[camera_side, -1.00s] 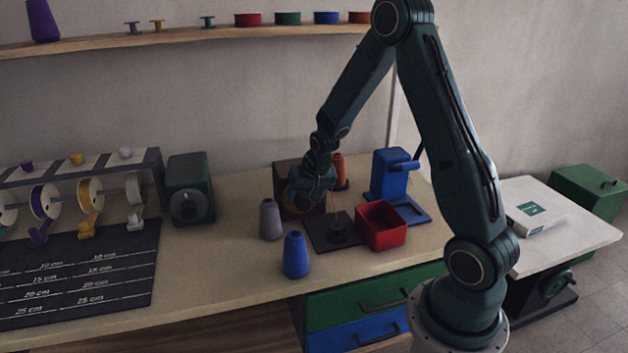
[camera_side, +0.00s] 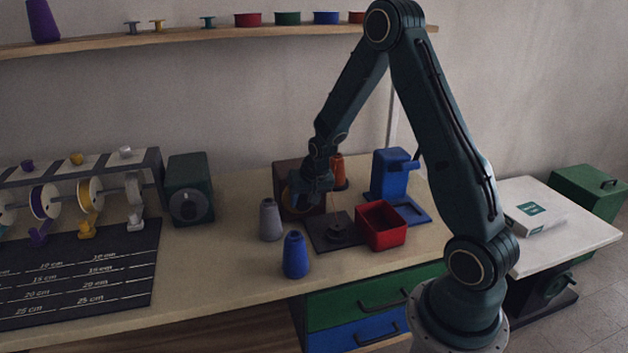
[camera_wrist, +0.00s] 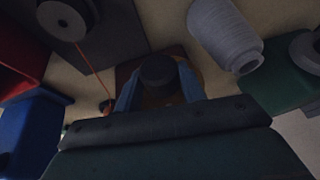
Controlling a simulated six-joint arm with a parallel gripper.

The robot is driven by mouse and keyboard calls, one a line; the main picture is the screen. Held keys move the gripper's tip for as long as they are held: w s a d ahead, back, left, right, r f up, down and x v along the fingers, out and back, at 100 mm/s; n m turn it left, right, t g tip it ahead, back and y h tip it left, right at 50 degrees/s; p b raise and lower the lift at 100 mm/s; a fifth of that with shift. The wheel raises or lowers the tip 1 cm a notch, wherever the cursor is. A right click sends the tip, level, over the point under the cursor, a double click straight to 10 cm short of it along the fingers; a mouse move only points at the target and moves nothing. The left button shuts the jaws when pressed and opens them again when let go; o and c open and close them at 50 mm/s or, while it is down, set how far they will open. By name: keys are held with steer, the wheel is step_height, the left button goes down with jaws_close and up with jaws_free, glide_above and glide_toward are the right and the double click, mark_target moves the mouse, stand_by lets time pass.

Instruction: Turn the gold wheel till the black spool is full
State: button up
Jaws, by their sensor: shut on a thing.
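My gripper (camera_wrist: 158,92) is shut on a dark round knob (camera_wrist: 158,72) in the wrist view, with one blue finger on each side. Part of the gold wheel (camera_wrist: 160,98) shows dimly behind the knob. In the side view my gripper (camera_side: 312,192) is in front of the brown box (camera_side: 284,178) and hides most of the wheel. The black spool (camera_side: 339,228) sits on a dark plate (camera_side: 318,240). It also shows in the wrist view (camera_wrist: 66,18), with a red thread running from it. I cannot tell how much thread is on it.
An orange-red cone (camera_side: 338,170) stands behind my gripper. A red open box (camera_side: 382,234) and a blue stand (camera_side: 390,176) are on the right. A grey cone (camera_side: 270,222) and a blue cone (camera_side: 295,257) stand close on the left. A green box (camera_side: 190,188) is farther left.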

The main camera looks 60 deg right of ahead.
steer(key=shift+s+d, duration=0.1)
steer(key=shift+s+d+m+t+y, duration=0.15)
steer(key=shift+m+t+y, duration=0.25)
steer(key=shift+t+y, duration=0.55)
steer(key=t+y, duration=0.2)
steer(key=shift+s+d+f+m+t, duration=0.15)
steer(key=shift+f+m+t, duration=0.1)
steer(key=shift+m+t, duration=0.15)
steer(key=shift+f+m+t+y, duration=0.15)
steer(key=shift+m+t+y, duration=0.15)
steer(key=shift+t+y, duration=0.65)
steer(key=shift+f+m+t+y, duration=0.1)
steer(key=shift+m+t+y, duration=0.2)
steer(key=shift+t+y, duration=0.6)
steer(key=shift+t, duration=0.3)
steer(key=o, duration=1)
steer(key=shift+c, duration=0.2)
steer(key=shift+s, duration=0.1)
